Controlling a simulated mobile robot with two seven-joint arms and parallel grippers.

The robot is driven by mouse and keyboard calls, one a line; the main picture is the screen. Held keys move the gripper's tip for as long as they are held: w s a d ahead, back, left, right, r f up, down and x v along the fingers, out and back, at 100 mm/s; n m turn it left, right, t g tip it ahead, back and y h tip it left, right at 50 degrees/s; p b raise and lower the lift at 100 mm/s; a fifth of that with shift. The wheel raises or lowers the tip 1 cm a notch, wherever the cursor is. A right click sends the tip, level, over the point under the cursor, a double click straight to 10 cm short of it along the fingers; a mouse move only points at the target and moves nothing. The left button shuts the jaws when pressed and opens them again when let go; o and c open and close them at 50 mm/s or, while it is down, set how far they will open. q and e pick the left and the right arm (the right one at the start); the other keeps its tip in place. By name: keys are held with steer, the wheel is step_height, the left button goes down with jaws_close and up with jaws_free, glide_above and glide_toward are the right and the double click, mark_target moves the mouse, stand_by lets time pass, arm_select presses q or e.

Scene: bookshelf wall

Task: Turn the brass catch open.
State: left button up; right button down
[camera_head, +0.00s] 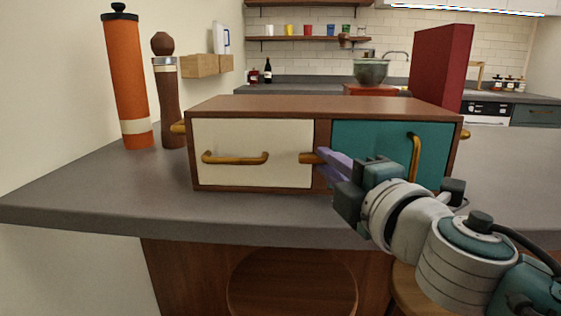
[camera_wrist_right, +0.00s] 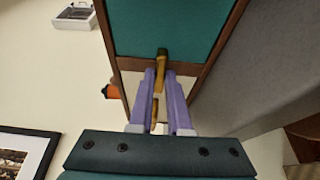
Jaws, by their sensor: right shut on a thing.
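The brass catch (camera_head: 308,158) sits on the brown divider between the cream drawer front (camera_head: 255,135) and the teal door (camera_head: 370,140) of a wooden cabinet. It lies roughly sideways in the head view, with its left end at the cream front's edge. My right gripper (camera_head: 324,160) reaches in from the right, its purple fingers shut on the catch and hiding part of it. In the right wrist view the catch (camera_wrist_right: 162,60) shows at the tips of the fingers (camera_wrist_right: 162,88). My left gripper is not in view.
The cabinet stands on a grey counter (camera_head: 90,195). Brass handles are on the cream front (camera_head: 235,159) and teal door (camera_head: 415,155). An orange canister (camera_head: 127,80) and a brown mill (camera_head: 168,100) stand at left.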

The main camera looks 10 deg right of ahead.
steer(key=shift+r+p, duration=0.2)
steer(key=shift+p, duration=0.4)
steer(key=n+g+p, duration=0.1)
steer(key=n+p, duration=0.1)
steer(key=p, duration=0.1)
steer(key=n+g+h+p, duration=0.1)
steer(key=n+p, duration=0.1)
steer(key=p, duration=0.2)
steer(key=r+n+g+h+p, duration=0.1)
steer(key=n+p, duration=0.2)
steer(key=p, duration=0.1)
steer(key=shift+a, duration=0.2)
steer(key=n+h+p, duration=0.1)
steer(key=n+p, duration=0.1)
steer(key=shift+g+p, duration=0.3)
steer(key=shift+w+a+f+n+h+p, duration=0.15)
steer(key=shift+n+h+p, duration=0.15)
steer(key=shift+n+p, duration=0.25)
steer(key=shift+a+n+g+h, duration=0.1)
steer(key=shift+n+g+h, duration=0.3)
steer(key=shift+n+h, duration=0.35)
steer(key=shift+f+n+h+p, duration=0.1)
steer(key=shift+n+h+p, duration=0.2)
steer(key=shift+n, duration=0.5)
steer(key=shift+g, duration=0.3)
steer(key=c, duration=0.9)
jaws_free()
